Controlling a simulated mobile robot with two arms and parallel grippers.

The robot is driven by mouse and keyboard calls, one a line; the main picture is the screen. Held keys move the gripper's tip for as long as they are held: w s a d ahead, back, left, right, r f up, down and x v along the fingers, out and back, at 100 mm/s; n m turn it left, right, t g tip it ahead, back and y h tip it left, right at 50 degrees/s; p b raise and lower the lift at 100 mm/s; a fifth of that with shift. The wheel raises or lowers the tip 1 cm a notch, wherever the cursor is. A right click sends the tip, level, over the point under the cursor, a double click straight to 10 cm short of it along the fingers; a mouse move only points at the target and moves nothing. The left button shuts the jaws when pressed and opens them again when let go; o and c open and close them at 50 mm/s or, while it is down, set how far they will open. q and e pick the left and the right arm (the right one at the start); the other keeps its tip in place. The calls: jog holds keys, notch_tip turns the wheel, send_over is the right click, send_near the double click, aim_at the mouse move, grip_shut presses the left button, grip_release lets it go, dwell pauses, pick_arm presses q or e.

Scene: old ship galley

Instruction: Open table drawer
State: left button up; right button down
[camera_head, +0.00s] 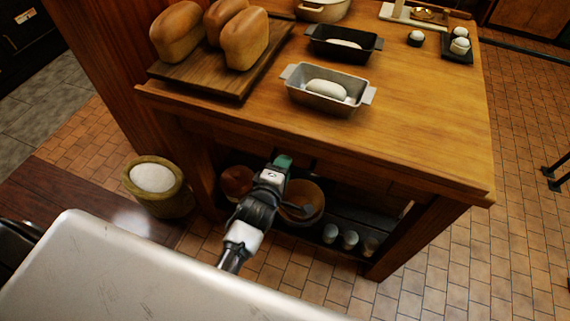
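The wooden table (420,130) stands ahead of me, its front edge running from upper left to lower right. My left gripper (283,162) is at the table's front, just under the tabletop edge. Its green-tipped end points at the dark area below the edge, where the drawer front and any handle are hidden or too dark to make out. I cannot tell whether the fingers are open, shut or touching anything. My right gripper is not in view.
On the table are a board (205,77) with loaves (246,40), a grey dough pan (326,99) and a black pan (345,52). Bowls (303,199) and cups (349,239) sit on the lower shelf. A flour sack (154,178) stands at left.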

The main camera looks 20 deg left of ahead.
pick_arm(q)
jog(key=shift+x, duration=0.75)
grip_shut()
jog(key=shift+s, duration=0.1)
